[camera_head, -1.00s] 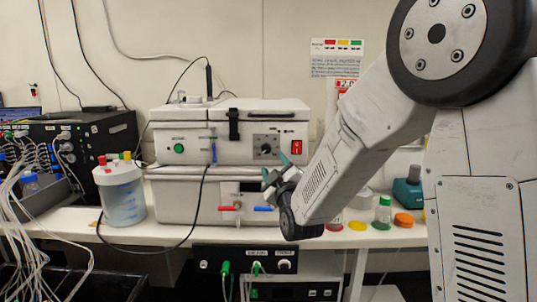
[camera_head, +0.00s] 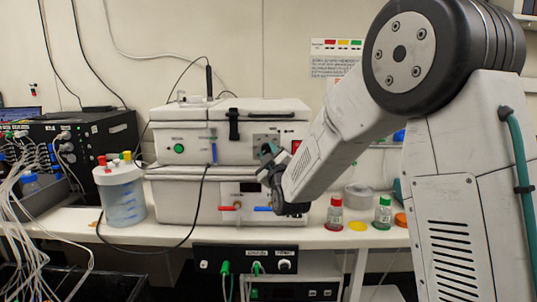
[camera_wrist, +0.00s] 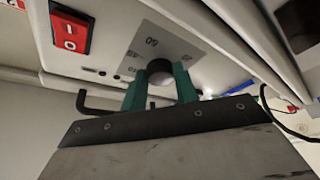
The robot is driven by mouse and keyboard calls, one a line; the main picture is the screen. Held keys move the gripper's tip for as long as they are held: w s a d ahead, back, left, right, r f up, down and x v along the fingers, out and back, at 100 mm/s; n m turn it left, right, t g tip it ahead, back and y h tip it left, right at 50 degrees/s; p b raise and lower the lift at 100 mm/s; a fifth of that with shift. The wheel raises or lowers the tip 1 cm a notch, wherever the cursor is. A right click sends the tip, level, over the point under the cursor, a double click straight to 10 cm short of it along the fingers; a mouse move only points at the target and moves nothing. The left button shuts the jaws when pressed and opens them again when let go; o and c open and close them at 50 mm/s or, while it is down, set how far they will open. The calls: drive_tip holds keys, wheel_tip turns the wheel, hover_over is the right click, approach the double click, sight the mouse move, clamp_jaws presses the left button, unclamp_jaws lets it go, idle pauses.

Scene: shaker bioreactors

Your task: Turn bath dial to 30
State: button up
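The bath dial is a dark round knob on a grey scale plate on the front of the upper white bath unit (camera_head: 190,150). In the wrist view the dial (camera_wrist: 160,71) sits between the green fingertips of my gripper (camera_wrist: 161,76), which appear to touch it on both sides. The number 60 is readable on the plate (camera_wrist: 151,42); the pointer and the other marks are too unclear to read. In the head view my gripper (camera_head: 268,158) is at the dial plate, and my arm and fingers hide most of the knob.
A red rocker switch (camera_wrist: 70,31) is close beside the dial. A lower white unit (camera_head: 180,199) with red and blue valve handles stands below. A bottle with coloured caps (camera_head: 121,199) is to the left; small bottles (camera_head: 334,214) stand on the bench to the right.

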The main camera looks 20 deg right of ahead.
drive_tip(key=shift+f+m, duration=0.1)
drive_tip(key=shift+m, duration=0.4)
drive_tip(key=m+h, duration=0.1)
drive_tip(key=m, duration=0.2)
drive_tip(key=m+h, duration=0.1)
drive_tip(key=m, duration=0.1)
drive_tip(key=shift+a+f+t+h, duration=0.15)
drive_tip(key=shift+a+t+h, duration=0.15)
drive_tip(key=shift+t, duration=0.1)
drive_tip(key=m+h, duration=0.1)
drive_tip(key=m, duration=0.1)
drive_tip(key=m+h, duration=0.1)
drive_tip(key=m, duration=0.2)
drive_tip(key=shift+a+h, duration=0.1)
drive_tip(key=shift+h, duration=0.3)
drive_tip(key=m+g+h, duration=0.1)
drive_tip(key=m+h, duration=0.1)
drive_tip(key=m, duration=0.2)
drive_tip(key=m+g+h, duration=0.1)
drive_tip(key=m, duration=0.3)
drive_tip(key=shift+w+a+h, duration=0.15)
drive_tip(key=shift+a+h, duration=0.05)
drive_tip(key=shift+h, duration=0.2)
drive_tip(key=m+g+h, duration=0.1)
drive_tip(key=m, duration=0.2)
drive_tip(key=m+g, duration=0.1)
drive_tip(key=m, duration=0.2)
drive_tip(key=shift+a+h, duration=0.1)
drive_tip(key=shift+h, duration=0.3)
drive_tip(key=shift+g, duration=0.3)
